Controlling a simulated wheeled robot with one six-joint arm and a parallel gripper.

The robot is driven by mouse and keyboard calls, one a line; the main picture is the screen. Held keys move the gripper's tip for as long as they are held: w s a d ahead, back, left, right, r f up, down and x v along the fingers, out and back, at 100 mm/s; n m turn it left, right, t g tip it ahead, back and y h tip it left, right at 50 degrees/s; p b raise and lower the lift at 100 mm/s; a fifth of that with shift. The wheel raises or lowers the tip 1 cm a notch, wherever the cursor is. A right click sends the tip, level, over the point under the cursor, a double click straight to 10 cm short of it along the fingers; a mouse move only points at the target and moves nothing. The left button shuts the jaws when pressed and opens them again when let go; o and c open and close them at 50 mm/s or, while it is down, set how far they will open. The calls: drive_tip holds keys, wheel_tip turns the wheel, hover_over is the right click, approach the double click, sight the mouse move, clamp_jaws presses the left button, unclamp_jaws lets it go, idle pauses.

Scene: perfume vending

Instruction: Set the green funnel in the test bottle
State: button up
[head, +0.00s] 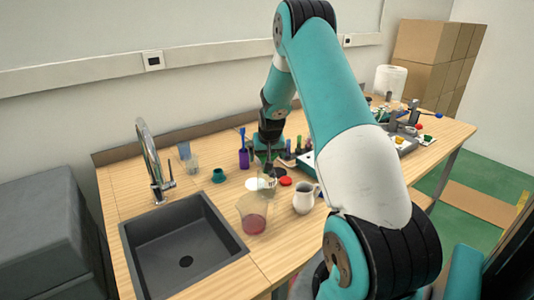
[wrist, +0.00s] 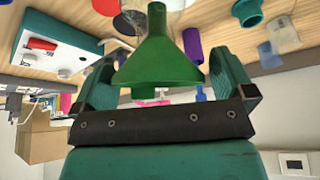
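A clear glass vessel, seemingly the test bottle (head: 267,184), stands on the table below my gripper (head: 264,155) in the head view. In the wrist view clear glass (wrist: 183,12) shows around the spout's end. I cannot tell whether the spout is inside the neck. The funnel is hard to make out in the head view.
A beaker of red liquid (head: 252,216) and a white jug (head: 304,198) stand in front. A dark sink (head: 185,245) is at left. A green cup (head: 219,176), a purple holder (head: 244,158) and a red lid (head: 286,181) are close to my gripper.

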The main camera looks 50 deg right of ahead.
drive_tip(key=b+v, duration=0.3)
drive_tip(key=v, duration=1.4)
drive_tip(key=shift+r+b, duration=0.15)
drive_tip(key=shift+b, duration=0.15)
drive_tip(key=shift+a, duration=0.15)
drive_tip(key=s+a+r+n+y, duration=0.15)
drive_tip(key=a+n, duration=0.25)
drive_tip(key=a, duration=0.9)
drive_tip(key=s+a+n+y, duration=0.3)
drive_tip(key=a+n, duration=0.1)
drive_tip(key=a, duration=1)
drive_tip(key=s+a+n+g+y, duration=0.2)
drive_tip(key=s+a+n, duration=0.5)
drive_tip(key=s+a, duration=0.7)
drive_tip(key=s+g, duration=0.1)
drive_tip(key=s, duration=0.2)
drive_tip(key=shift+s+a+g, duration=0.3)
drive_tip(key=shift+g, duration=0.1)
